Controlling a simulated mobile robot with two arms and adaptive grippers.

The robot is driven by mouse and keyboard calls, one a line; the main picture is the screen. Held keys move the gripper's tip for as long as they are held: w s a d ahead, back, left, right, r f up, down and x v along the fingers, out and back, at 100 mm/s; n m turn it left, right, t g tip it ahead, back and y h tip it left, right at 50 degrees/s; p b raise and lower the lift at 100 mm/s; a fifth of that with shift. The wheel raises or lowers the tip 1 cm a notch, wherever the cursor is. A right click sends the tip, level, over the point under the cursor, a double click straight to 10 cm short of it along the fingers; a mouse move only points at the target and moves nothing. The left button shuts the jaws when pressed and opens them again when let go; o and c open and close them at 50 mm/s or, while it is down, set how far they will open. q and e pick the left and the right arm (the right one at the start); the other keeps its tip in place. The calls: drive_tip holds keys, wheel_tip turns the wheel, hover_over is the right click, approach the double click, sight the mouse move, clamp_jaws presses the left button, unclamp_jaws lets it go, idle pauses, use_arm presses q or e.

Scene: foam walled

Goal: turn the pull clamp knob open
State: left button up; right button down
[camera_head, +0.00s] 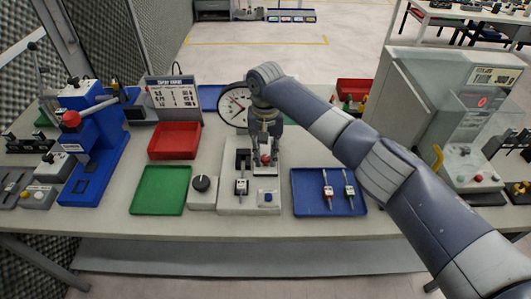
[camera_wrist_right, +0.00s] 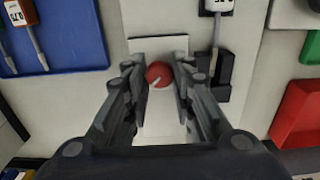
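The pull clamp knob (camera_wrist_right: 160,74) is round and red with a pale pointer line slanting to the lower left in the right wrist view. It sits on a light grey fixture plate (camera_wrist_right: 158,44). In the head view the red knob (camera_head: 266,158) shows just below my right gripper (camera_head: 265,148), which points down over the fixture (camera_head: 228,203). In the right wrist view my right gripper (camera_wrist_right: 159,66) has its fingers on either side of the knob, apart, and I cannot make out firm contact. My left gripper is not in view.
A black holder with a white-labelled tool (camera_head: 241,186) stands left of the knob. A blue tray (camera_head: 300,205) with two tools lies to the right. A black dial box (camera_head: 202,190), green tray (camera_head: 160,190) and red bin (camera_head: 174,140) are left. A gauge (camera_head: 234,104) stands behind.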

drive_tip(key=n+p, duration=0.2)
drive_tip(key=n, duration=0.1)
drive_tip(key=shift+r+p, duration=0.15)
drive_tip(key=shift+p, duration=0.25)
drive_tip(key=n+p, duration=0.1)
drive_tip(key=n, duration=0.2)
drive_tip(key=n+p, duration=0.1)
drive_tip(key=n, duration=0.1)
drive_tip(key=shift+n, duration=0.3)
drive_tip(key=n+p, duration=0.1)
drive_tip(key=n, duration=0.3)
drive_tip(key=shift+n, duration=0.3)
drive_tip(key=n, duration=0.4)
drive_tip(key=shift+n, duration=0.3)
drive_tip(key=shift+w, duration=0.1)
drive_tip(key=c, duration=1.3)
unclamp_jaws()
drive_tip(key=shift+c, duration=0.2)
